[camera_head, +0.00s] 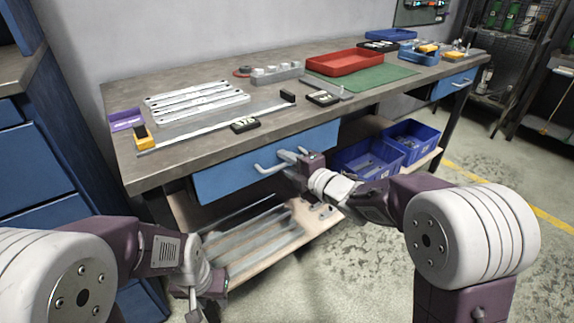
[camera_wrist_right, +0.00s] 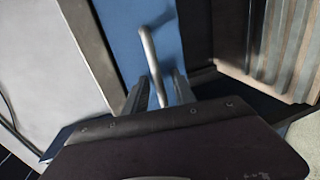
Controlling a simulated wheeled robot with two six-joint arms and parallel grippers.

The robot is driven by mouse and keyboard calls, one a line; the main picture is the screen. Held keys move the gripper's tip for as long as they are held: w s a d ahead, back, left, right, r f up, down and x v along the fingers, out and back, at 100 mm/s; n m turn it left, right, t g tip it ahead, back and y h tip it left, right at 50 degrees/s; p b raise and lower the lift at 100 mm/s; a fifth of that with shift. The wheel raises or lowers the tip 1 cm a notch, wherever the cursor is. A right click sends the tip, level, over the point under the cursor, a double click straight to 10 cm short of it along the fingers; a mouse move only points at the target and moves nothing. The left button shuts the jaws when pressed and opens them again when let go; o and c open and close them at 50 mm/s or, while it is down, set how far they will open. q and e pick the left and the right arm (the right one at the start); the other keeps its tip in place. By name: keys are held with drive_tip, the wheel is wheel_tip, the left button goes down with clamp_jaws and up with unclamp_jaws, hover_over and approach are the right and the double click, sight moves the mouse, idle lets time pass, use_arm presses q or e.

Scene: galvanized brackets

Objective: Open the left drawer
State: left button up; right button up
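The left drawer (camera_head: 235,178) is the blue front under the workbench top, and it looks closed. Its pale bar handle (camera_head: 268,167) sticks out from the front. My right gripper (camera_head: 291,158) is at the handle's right part. In the right wrist view the handle (camera_wrist_right: 151,62) runs down between the two fingers of the right gripper (camera_wrist_right: 158,95), with a gap visible on each side. The blue drawer front (camera_wrist_right: 135,22) lies beyond it. My left gripper (camera_head: 204,304) hangs low at the bottom left, away from the drawer, its fingers apart and partly cut off by the frame.
The workbench top (camera_head: 210,140) holds metal brackets (camera_head: 197,100), a red tray (camera_head: 345,62) and a green mat (camera_head: 385,75). Below are a lower shelf (camera_head: 262,262) and blue bins (camera_head: 368,158). A blue cabinet (camera_head: 35,165) stands at left. Floor in front is clear.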

clamp_jaws()
idle(1.4)
